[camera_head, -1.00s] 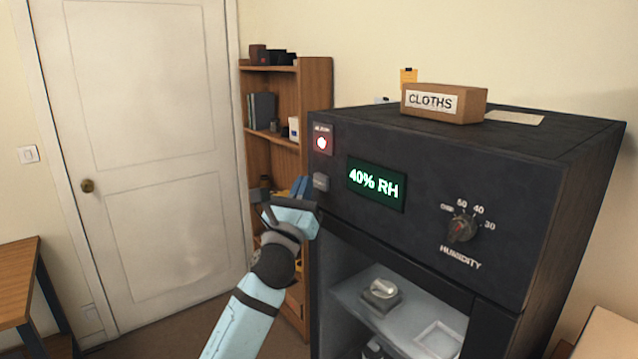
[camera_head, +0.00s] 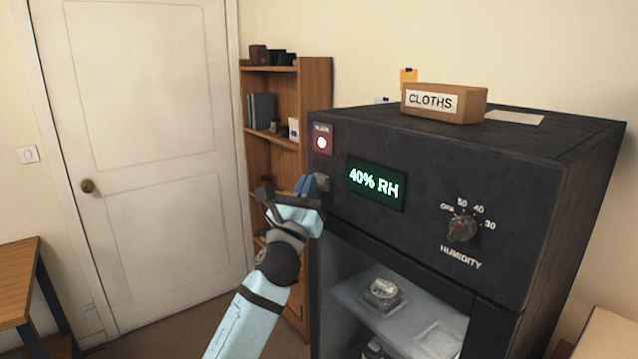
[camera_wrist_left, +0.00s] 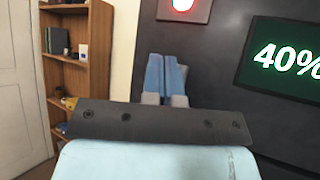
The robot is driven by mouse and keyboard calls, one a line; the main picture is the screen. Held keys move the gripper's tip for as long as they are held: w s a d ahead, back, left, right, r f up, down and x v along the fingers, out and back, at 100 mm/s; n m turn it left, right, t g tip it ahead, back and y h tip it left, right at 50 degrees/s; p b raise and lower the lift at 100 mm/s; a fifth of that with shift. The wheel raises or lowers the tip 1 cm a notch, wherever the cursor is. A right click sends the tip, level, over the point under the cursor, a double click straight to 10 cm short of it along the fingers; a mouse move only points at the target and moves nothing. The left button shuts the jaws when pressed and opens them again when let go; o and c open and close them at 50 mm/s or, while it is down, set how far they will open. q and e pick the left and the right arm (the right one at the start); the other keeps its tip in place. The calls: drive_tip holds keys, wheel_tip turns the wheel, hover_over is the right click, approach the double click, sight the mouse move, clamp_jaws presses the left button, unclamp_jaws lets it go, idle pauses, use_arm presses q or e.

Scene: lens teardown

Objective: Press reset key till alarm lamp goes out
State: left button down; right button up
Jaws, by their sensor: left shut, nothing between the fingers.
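The alarm lamp (camera_head: 322,143) glows red on its plate at the upper left of the dark cabinet front. It also shows lit at the top of the left wrist view (camera_wrist_left: 183,4). The grey reset key (camera_head: 322,182) sits below the lamp, left of the green display. My left gripper (camera_head: 306,186) is shut and empty, its blue fingertips just left of the key in the head view. In the left wrist view the shut fingers (camera_wrist_left: 165,75) point at the panel below the lamp and hide the key. I cannot tell whether they touch it. My right gripper is not in view.
The dark cabinet (camera_head: 540,160) has a display (camera_head: 377,183) reading 40% RH and a humidity knob (camera_head: 462,228). Its lower compartment holds lens parts (camera_head: 382,292). A CLOTHS box (camera_head: 445,103) lies on top. A wooden shelf (camera_head: 316,95) stands close behind my left gripper.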

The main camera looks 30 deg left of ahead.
use_arm(q)
drive_tip(key=shift+w+d, duration=0.15)
drive_tip(key=shift+w, duration=0.25)
idle(0.3)
drive_tip(key=shift+s, duration=0.15)
drive_tip(key=shift+s+a, duration=0.35)
drive_tip(key=shift+s, duration=0.35)
drive_tip(key=shift+s+a+p, duration=0.25)
drive_tip(key=shift+s+a, duration=0.05)
drive_tip(key=shift+s, duration=0.45)
drive_tip(key=shift+s+a+p, duration=0.3)
drive_tip(key=shift+s+a, duration=0.05)
drive_tip(key=shift+s, duration=0.45)
drive_tip(key=shift+s+a+p, duration=0.25)
drive_tip(key=shift+s+a, duration=0.05)
drive_tip(key=shift+s, duration=0.45)
